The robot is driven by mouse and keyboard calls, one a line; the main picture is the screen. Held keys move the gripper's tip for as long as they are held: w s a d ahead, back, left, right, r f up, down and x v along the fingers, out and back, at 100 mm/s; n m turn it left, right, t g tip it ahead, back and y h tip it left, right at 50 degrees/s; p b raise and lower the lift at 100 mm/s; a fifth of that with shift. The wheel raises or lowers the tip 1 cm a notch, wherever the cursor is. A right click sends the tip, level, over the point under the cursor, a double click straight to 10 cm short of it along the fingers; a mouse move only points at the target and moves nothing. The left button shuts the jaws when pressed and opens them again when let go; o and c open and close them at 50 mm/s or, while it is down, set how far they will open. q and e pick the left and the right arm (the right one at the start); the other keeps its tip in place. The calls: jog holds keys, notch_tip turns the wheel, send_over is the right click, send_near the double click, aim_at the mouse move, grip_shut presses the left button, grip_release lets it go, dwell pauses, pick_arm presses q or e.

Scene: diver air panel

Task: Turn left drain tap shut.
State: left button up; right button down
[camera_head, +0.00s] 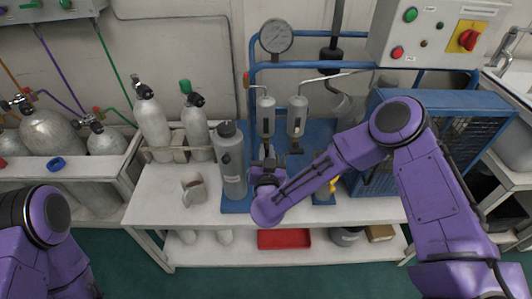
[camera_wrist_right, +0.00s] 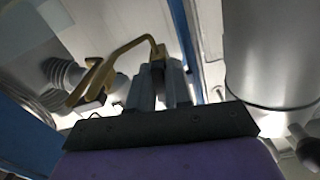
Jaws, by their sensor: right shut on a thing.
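Two grey filter cylinders hang on the blue frame, the left one (camera_head: 265,115) and the right one (camera_head: 297,116). My right gripper (camera_head: 267,163) is below the left cylinder and largely hides the left drain tap in the head view. In the right wrist view, my right gripper (camera_wrist_right: 162,80) is shut on the bent brass lever of the left drain tap (camera_wrist_right: 128,48). The lever runs left and down from the fingertips. A yellow handle (camera_head: 333,185) shows to the right, beyond my forearm. My left gripper is out of view; only part of my left arm shows.
A tall grey cylinder (camera_head: 231,165) stands close to the left of my right gripper. A pressure gauge (camera_head: 276,37) is above, and a blue caged unit (camera_head: 440,110) is behind my right arm. A red tray (camera_head: 284,239) lies on the lower shelf.

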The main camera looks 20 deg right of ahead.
jog(key=shift+m, duration=0.3)
jog(key=m, duration=0.2)
jog(key=shift+m, duration=0.4)
jog(key=m+b, duration=0.1)
jog(key=m, duration=0.3)
jog(key=m+b, duration=0.1)
jog(key=m, duration=0.4)
jog(key=shift+f+b, duration=0.1)
jog(key=shift+b, duration=0.3)
jog(key=shift+m+b, duration=0.7)
jog(key=shift+m, duration=1.1)
jog(key=c, duration=1.1)
grip_release()
jog(key=shift+c, duration=0.2)
